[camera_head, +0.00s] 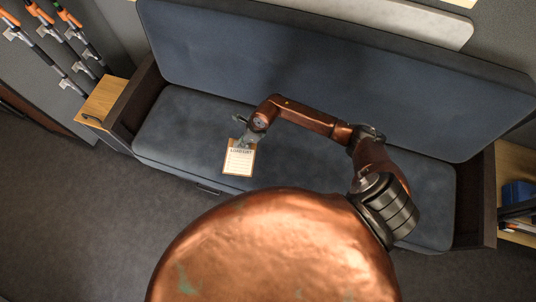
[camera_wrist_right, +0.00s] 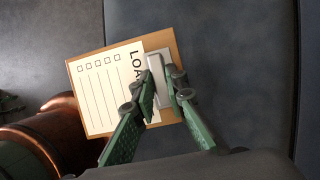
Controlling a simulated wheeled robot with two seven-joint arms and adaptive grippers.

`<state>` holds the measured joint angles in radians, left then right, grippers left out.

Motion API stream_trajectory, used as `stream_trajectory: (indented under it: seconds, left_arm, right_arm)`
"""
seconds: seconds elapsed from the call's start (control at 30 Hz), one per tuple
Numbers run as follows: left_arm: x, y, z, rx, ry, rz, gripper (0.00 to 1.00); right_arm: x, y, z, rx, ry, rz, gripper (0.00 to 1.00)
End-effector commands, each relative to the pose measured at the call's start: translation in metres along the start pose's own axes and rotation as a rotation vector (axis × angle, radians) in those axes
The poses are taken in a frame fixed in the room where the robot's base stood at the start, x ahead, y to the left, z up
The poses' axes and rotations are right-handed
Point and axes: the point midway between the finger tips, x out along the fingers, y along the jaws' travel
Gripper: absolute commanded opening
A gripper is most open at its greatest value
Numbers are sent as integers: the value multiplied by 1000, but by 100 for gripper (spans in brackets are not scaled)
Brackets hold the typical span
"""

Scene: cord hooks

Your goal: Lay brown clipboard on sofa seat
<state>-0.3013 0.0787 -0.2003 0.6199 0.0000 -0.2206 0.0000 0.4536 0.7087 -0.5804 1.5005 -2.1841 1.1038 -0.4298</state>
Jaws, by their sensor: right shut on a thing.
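The brown clipboard (camera_head: 239,160) carries a white checklist sheet and appears over the front part of the blue-grey sofa seat (camera_head: 185,115). My right gripper (camera_head: 246,139) is shut on its clip end. In the right wrist view, the green fingers of the gripper (camera_wrist_right: 162,90) pinch the metal clip of the clipboard (camera_wrist_right: 100,85). The sheet end reaches past the seat's front edge in that view, with the seat (camera_wrist_right: 230,75) behind the clip end. I cannot tell whether the board touches the seat.
The sofa backrest (camera_head: 330,75) rises behind the seat, with dark armrests at both ends. A wooden side cabinet (camera_head: 101,99) stands at left near hanging tools (camera_head: 50,40). A shelf with a blue item (camera_head: 517,193) is at right. The seat left of the clipboard is clear.

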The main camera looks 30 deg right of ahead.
Motion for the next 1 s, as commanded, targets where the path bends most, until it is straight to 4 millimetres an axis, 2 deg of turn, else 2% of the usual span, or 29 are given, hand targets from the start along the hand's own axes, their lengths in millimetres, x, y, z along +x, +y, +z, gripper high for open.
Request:
stream_trajectory:
  seconds: [0.1, 0.27, 0.37, 0.67, 0.8, 1.0]
  left_arm:
    - [1, 0, -4, 1, 5, 0, 40]
    - [2, 0, -4, 1, 5, 0, 40]
    - [4, 0, -3, 1, 4, 0, 40]
    - [13, 0, 3, 1, -5, 0, 40]
    - [21, 0, 7, 1, -12, 1, 40]
    - [27, 1, 10, 1, -17, 1, 40]
  right_arm:
    - [7, -7, 1, 109, -1, -45, 0]
    - [11, -14, -6, 173, 2, -70, 0]
    - [13, -19, -24, 181, 5, -72, 0]
    - [17, -44, -97, 181, 6, -70, 0]
    - [35, -50, -125, 180, 5, -68, 0]
    - [46, -58, -147, 176, 3, -69, 0]
